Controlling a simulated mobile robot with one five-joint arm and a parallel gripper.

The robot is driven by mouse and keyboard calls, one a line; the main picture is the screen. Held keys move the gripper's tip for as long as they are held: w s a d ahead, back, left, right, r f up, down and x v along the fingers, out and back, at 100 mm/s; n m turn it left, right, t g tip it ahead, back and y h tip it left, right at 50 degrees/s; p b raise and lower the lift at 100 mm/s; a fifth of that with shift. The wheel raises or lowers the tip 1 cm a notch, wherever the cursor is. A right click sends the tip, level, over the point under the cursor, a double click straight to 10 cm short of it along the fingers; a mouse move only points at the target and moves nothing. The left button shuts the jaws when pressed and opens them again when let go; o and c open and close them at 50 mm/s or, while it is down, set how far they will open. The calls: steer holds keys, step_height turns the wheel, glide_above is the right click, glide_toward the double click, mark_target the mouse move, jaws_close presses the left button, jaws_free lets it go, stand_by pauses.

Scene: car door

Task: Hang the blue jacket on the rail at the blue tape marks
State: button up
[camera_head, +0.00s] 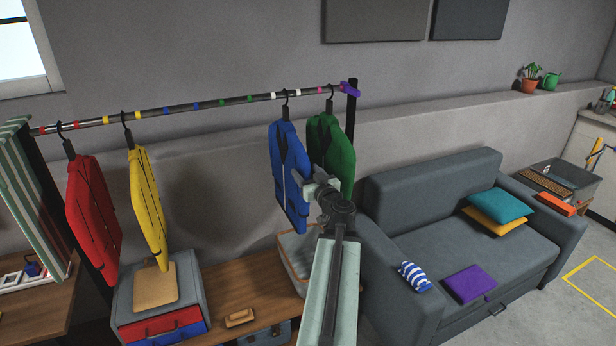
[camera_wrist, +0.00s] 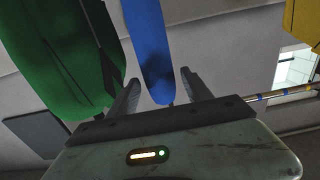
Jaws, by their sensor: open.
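The blue jacket (camera_head: 288,165) hangs from its black hook on the rail (camera_head: 236,101), between the two white tape marks (camera_head: 273,95). The two blue tape marks (camera_head: 182,108) are farther left, and the rail between them is bare. My gripper (camera_head: 308,182) is at the jacket's lower right side in the head view. In the wrist view my gripper (camera_wrist: 160,82) has its fingers spread, with the blue jacket (camera_wrist: 149,45) showing between them. I cannot tell whether either finger touches it.
A green jacket (camera_head: 332,145) hangs close on the right of the blue one. Yellow (camera_head: 147,200) and red (camera_head: 92,205) jackets hang at left. Below are a wooden bench (camera_head: 240,305), a basket (camera_head: 297,255) and a grey sofa (camera_head: 470,265). The rail is free between yellow and blue jackets.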

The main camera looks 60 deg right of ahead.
mark_target(288, 159)
steer(key=x, duration=0.7)
steer(key=shift+w+d, duration=0.2)
steer(key=shift+d, duration=0.1)
jaws_close()
steer(key=shift+r, duration=0.15)
steer(key=shift+r+p, duration=0.3)
steer(key=shift+p, duration=0.1)
steer(key=shift+a, duration=0.1)
